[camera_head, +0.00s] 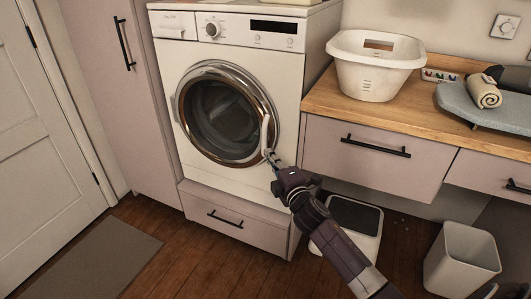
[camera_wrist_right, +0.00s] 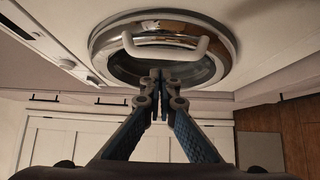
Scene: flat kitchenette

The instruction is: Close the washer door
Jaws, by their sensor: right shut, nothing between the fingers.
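The washer (camera_head: 285,85) is white, with its round chrome-rimmed door (camera_head: 222,115) in its front. The door lies against or very near the front; I cannot tell whether it is latched. Its pale curved handle (camera_head: 266,133) is on the right side of the rim. My right gripper (camera_head: 270,156) is shut and empty, with its tips by the lower end of the handle. In the right wrist view, the fingertips (camera_wrist_right: 160,74) are together in front of the door glass, beside the handle (camera_wrist_right: 165,54). Contact with the door is unclear. My left gripper is not in view.
A wooden counter (camera_head: 420,112) to the right holds a white basket (camera_head: 375,75) and an ironing board (camera_head: 485,103). Below are a closed drawer (camera_head: 370,165), a scale-like white box (camera_head: 350,215) and a bin (camera_head: 462,260). A mat (camera_head: 95,260) lies on the floor at left.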

